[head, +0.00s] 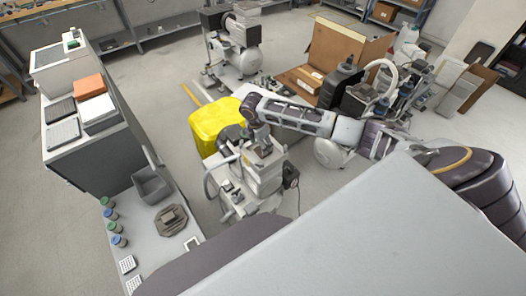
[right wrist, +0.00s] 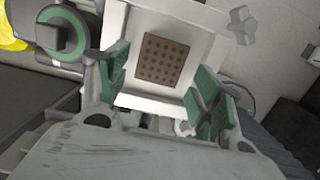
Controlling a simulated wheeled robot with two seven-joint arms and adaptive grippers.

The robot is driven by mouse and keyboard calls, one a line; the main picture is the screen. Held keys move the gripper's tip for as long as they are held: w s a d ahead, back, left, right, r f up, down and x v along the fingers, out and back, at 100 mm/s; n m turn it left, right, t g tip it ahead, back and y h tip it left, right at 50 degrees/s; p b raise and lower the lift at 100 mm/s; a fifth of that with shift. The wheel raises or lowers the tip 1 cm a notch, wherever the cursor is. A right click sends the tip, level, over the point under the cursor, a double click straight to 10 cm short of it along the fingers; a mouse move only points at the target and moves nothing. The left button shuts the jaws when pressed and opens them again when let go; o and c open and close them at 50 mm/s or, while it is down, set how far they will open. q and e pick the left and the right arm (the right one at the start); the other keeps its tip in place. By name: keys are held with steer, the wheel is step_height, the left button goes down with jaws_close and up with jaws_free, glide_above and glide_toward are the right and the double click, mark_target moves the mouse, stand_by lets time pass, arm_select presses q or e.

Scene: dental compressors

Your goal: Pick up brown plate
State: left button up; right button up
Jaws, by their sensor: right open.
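The brown plate (right wrist: 163,60) is a small square with rows of dark dots. In the right wrist view it lies on the pale top of a white unit (right wrist: 200,45). My right gripper (right wrist: 160,88) is open, its green-padded fingers spread left and right of the plate's near part. No contact with the plate shows, and the height gap cannot be told. In the head view my right arm reaches in from the right, with the gripper (head: 258,150) over the pale compressor unit (head: 262,182); the plate is not clear there. My left gripper is not in view.
A yellow bin (head: 212,122) stands just behind the unit. An open cardboard box (head: 345,48) and other compressors are farther back. A grey bench at left holds a grey tray (head: 151,186), several jars and a grey-brown part (head: 170,220). Open floor lies between bench and bin.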

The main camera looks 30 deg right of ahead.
steer(key=shift+d+f, duration=0.15)
steer(key=shift+f, duration=0.8)
steer(key=shift+d+f, duration=0.1)
steer(key=shift+f, duration=0.8)
steer(key=c, duration=0.9)
